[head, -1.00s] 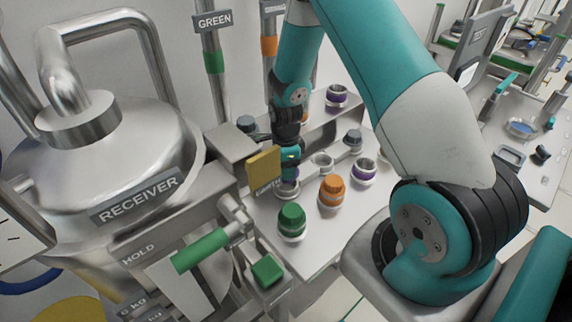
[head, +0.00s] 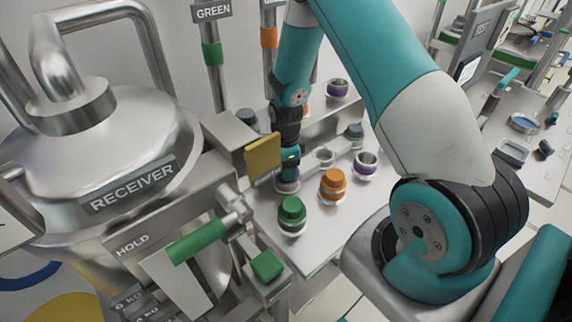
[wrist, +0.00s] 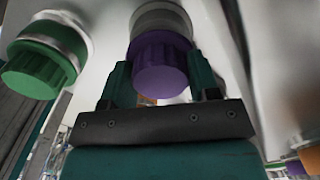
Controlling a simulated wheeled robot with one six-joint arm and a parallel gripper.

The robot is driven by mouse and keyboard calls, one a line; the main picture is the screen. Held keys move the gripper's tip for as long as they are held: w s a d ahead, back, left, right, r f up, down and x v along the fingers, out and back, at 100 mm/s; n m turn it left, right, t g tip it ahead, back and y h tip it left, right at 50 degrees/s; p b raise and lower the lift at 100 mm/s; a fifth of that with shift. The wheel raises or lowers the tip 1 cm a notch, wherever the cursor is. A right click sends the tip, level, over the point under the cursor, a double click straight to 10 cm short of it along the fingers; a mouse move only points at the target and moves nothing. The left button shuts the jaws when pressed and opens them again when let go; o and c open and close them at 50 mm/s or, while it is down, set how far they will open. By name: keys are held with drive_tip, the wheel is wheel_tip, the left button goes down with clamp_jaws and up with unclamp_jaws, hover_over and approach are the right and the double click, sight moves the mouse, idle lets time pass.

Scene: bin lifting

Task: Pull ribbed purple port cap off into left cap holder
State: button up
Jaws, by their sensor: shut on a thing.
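The ribbed purple port cap (wrist: 160,62) is between the two fingers of my gripper (wrist: 160,78) in the wrist view, and the gripper is shut on it. A silver collar (wrist: 160,18) lies directly behind the cap and appears to touch it. In the head view my gripper (head: 288,172) points down behind the green cap, and its fingers mostly hide the purple cap. A silver open cup (head: 325,157) stands to the right of the gripper. I cannot tell which fitting is the left cap holder.
A green cap (head: 292,211) stands in front of the gripper and an orange cap (head: 333,184) to its right. A silver fitting with a purple band (head: 366,165) is farther right. A yellow plate (head: 263,155) is close on the left, beside the receiver vessel (head: 110,150).

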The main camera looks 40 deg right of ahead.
drive_tip(key=shift+f, duration=0.35)
idle(0.3)
drive_tip(key=shift+f+b, duration=0.35)
drive_tip(key=shift+b, duration=0.15)
drive_tip(key=shift+f, duration=0.15)
idle(0.5)
drive_tip(key=o, duration=1.2)
drive_tip(key=shift+c, duration=0.2)
wheel_tip(320, 180, up, 18)
drive_tip(key=b, duration=0.3)
drive_tip(key=shift+f, duration=0.25)
drive_tip(key=shift+s+d, duration=0.1)
